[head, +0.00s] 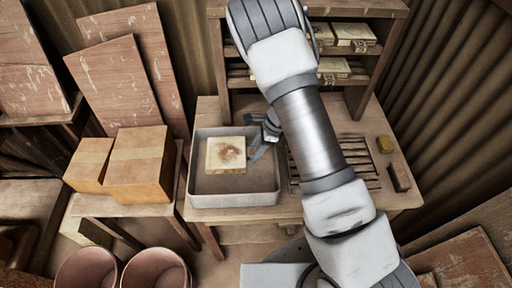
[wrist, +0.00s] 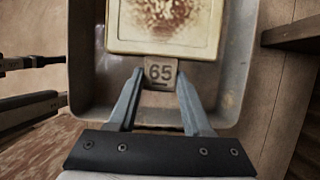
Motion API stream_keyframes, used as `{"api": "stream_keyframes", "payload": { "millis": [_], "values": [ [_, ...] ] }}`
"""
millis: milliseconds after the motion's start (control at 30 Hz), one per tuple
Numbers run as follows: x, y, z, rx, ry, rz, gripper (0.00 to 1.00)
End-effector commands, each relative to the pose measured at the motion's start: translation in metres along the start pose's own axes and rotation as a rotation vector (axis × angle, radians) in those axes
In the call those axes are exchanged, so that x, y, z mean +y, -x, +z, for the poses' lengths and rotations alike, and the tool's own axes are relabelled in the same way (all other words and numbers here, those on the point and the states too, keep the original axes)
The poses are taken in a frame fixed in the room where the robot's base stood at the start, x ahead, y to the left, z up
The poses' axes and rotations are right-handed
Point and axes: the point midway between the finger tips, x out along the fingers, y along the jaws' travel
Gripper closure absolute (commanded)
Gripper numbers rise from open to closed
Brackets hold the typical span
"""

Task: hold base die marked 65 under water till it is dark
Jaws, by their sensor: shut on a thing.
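The base die (head: 226,155) is a pale square block with a brown, mottled patch on its top face. It is over or in the grey metal basin (head: 236,199) on the bench. In the wrist view its tab marked 65 (wrist: 160,73) sits between my fingertips, and the die's pale rim (wrist: 165,47) shows beyond. My gripper (head: 259,150) is shut on the tab from the right side. The die face looks light at the edges and brown in the middle. I cannot tell the water level or whether the die is under it.
Shelves (head: 375,50) holding several dies stand behind. Cardboard boxes (head: 138,165) are at left, and buckets (head: 155,272) are on the floor.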

Motion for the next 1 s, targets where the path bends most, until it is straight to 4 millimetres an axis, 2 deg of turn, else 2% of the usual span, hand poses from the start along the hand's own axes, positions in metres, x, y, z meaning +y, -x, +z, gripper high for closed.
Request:
{"api": "stream_keyframes", "payload": {
  "millis": [33,700,1000],
  "values": [
    [-0.001,-0.008,-0.003,-0.003,-0.001,-0.002,1.0],
    [-0.001,-0.066,-0.027,-0.003,-0.001,-0.003,1.0],
    [-0.001,-0.084,-0.035,-0.002,-0.001,-0.002,1.0]
  ]
}}
